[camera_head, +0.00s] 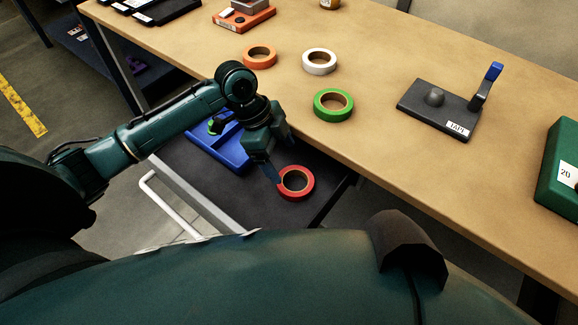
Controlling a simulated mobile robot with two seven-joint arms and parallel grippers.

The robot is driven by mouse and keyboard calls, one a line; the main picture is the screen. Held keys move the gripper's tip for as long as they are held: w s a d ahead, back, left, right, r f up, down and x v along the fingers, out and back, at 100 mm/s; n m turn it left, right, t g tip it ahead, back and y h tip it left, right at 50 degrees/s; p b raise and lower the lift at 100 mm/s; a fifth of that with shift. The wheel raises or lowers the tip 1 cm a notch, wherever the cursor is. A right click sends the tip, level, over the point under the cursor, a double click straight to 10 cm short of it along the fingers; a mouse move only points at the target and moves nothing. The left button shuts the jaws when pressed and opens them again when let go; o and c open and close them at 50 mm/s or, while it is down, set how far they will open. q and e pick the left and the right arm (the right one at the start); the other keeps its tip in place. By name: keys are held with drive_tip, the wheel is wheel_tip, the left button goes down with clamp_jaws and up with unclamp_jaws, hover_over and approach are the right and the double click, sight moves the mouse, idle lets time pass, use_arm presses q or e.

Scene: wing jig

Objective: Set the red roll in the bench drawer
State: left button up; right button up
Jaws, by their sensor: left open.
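The red roll (296,183) lies flat in the open bench drawer (318,199), on its dark floor near the right side. My left gripper (280,157) is open at the roll's upper left. One fingertip is close to the roll's left edge; I cannot tell if it touches. The drawer's pale front and white handle (165,205) are at the lower left. My arm and gripper hide part of the drawer. My right gripper is not in view.
A blue tray (232,158) with a green item sits in the drawer, left of the gripper. On the bench top (390,165) are orange (259,50), white (335,62) and green (348,107) rolls, a tape dispenser (425,112) and a green case (557,180).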

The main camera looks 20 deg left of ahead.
use_arm(q)
drive_tip(key=shift+v, duration=2.15)
